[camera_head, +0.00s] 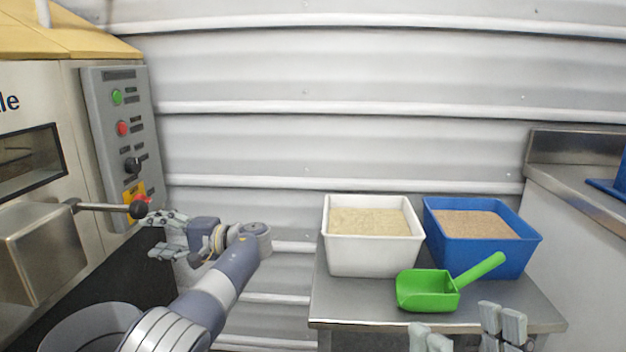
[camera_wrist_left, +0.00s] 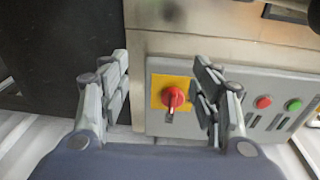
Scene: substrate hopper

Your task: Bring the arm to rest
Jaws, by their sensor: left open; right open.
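My left gripper (camera_head: 160,234) is open and empty in the head view, beside the black ball end of a lever (camera_head: 138,210) on the machine at the left. In the left wrist view its two fingers (camera_wrist_left: 163,95) stand apart, with a red rotary switch on a yellow plate (camera_wrist_left: 172,97) behind the gap. My right gripper (camera_head: 458,335) shows only as fingertips at the bottom edge of the head view. It is open, in front of the small metal table (camera_head: 340,312), and I see nothing between its fingers.
On the table stand a white bin (camera_head: 372,255) and a blue bin (camera_head: 490,258), both holding grainy material. A green scoop (camera_head: 428,290) lies in front of them. The control panel (camera_head: 120,150) is close to my left gripper. A steel counter (camera_head: 580,210) stands at the right.

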